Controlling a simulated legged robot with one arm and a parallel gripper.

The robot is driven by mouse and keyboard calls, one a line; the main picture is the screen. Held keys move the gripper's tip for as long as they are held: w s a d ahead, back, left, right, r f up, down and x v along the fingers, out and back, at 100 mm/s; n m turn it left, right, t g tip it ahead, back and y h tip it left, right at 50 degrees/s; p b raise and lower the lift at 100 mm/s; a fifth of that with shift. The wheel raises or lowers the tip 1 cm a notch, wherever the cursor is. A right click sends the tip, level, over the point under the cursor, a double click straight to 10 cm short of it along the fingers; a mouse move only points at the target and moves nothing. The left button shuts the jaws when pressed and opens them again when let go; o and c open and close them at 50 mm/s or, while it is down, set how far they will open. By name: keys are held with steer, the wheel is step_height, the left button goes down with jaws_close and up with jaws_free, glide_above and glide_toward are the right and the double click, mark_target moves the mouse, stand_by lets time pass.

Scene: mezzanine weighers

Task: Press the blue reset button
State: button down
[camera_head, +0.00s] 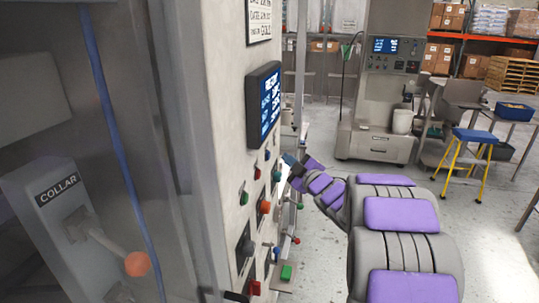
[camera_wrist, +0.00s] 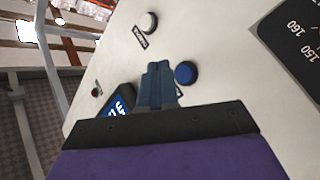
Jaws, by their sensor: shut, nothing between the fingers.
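The blue button (camera_wrist: 186,73) is round and set on a pale panel (camera_wrist: 225,55) in the wrist view. My gripper (camera_wrist: 160,67) is shut and empty, its fingertips just to the left of the blue button in that view. I cannot tell how far the tips are from the panel surface. A label beside the button is mostly hidden by the fingers. In the head view my gripper (camera_head: 289,160) is beside the control panel's right edge, and I cannot pick out the blue button there.
In the wrist view a white button (camera_wrist: 149,22) is above, a dark numbered gauge (camera_wrist: 293,40) at right, and a small display (camera_wrist: 120,102) at lower left. In the head view a cabinet (camera_head: 220,120) carries a screen (camera_head: 263,104) and several coloured knobs.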

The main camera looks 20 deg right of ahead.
steer(key=shift+s+d+p, duration=0.25)
steer(key=shift+s+d, duration=0.2)
steer(key=shift+d, duration=0.2)
steer(key=shift+s+d+p, duration=0.25)
steer(key=shift+s+d, duration=0.15)
steer(key=shift+d, duration=0.2)
steer(key=shift+f, duration=0.1)
steer(key=s+a+f+m+g+h, duration=0.1)
steer(key=s+a+f+m+g, duration=0.3)
steer(key=s, duration=1.2)
steer(key=s+a+f+m+g+h, duration=0.1)
steer(key=s+a+f+m+g, duration=0.3)
steer(key=s+a+g, duration=0.5)
steer(key=s+a+f+m+g+h, duration=0.1)
steer(key=s+a+f+m+g, duration=0.2)
steer(key=s, duration=2)
steer(key=a+f+g, duration=0.1)
steer(key=a+g, duration=0.3)
steer(key=shift+a+f+m, duration=0.15)
steer(key=shift+a+m, duration=0.1)
steer(key=shift+m, duration=0.15)
